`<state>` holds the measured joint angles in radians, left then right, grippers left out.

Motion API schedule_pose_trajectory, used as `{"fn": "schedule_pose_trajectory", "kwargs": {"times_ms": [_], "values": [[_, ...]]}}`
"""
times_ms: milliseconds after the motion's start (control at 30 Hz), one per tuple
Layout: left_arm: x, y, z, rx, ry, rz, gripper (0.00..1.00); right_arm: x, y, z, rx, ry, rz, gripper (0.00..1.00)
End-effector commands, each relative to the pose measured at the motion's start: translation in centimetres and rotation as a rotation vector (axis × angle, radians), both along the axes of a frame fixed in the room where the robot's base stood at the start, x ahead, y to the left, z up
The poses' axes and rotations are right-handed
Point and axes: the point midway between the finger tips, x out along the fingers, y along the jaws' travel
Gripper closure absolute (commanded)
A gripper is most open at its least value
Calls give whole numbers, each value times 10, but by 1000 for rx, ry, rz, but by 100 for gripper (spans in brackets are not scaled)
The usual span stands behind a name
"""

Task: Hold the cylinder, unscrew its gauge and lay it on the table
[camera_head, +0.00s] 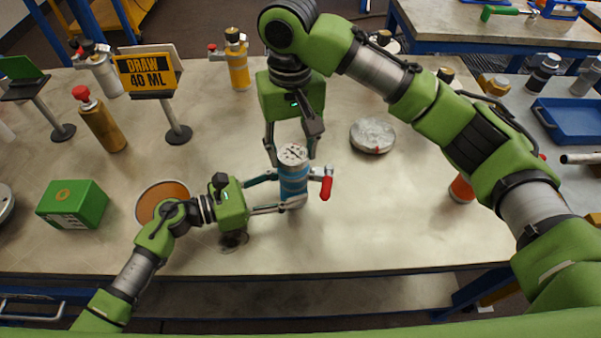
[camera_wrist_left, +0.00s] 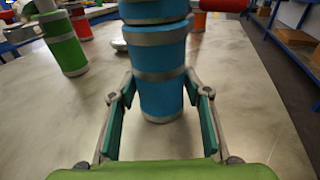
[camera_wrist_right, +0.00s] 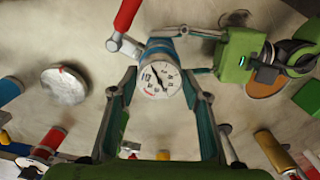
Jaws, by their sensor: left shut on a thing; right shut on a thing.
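The blue cylinder (camera_head: 293,186) with grey bands stands upright on the table (camera_head: 390,230). A red-handled valve (camera_head: 326,186) sticks out to its right. Its round white-faced gauge (camera_head: 293,154) sits on top, with the dial facing up in the right wrist view (camera_wrist_right: 160,79). My left gripper (camera_head: 281,193) is shut around the cylinder's body from the left; the left wrist view shows its fingers on both sides of the blue body (camera_wrist_left: 161,95). My right gripper (camera_head: 291,158) reaches from behind and above and is shut on the gauge's sides.
A round metal disc (camera_head: 372,136) lies right of the cylinder. An orange-topped disc (camera_head: 162,199) and a green box (camera_head: 72,204) are at left. A "DRAW 40 ML" sign (camera_head: 148,74) and other cylinders stand behind. The table's front right is clear.

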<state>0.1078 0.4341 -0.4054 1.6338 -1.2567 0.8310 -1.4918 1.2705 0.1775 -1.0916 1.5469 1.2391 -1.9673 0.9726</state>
Motion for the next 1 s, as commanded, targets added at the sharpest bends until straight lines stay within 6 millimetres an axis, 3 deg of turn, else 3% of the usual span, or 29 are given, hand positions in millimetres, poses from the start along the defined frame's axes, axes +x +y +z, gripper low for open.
{"fn": "schedule_pose_trajectory", "kwargs": {"times_ms": [400,767,800,833,1000], "values": [[1,1,0,1,0,3,73,0,-2,0,-5,2,545,84],[1,1,0,1,0,3,73,0,-2,0,-5,3,642,84],[1,1,0,1,0,3,73,0,-2,0,-5,2,641,52],[1,1,0,1,0,3,73,0,-2,0,-5,2,641,44],[1,1,0,1,0,3,73,0,-1,0,-4,2,641,44]]}}
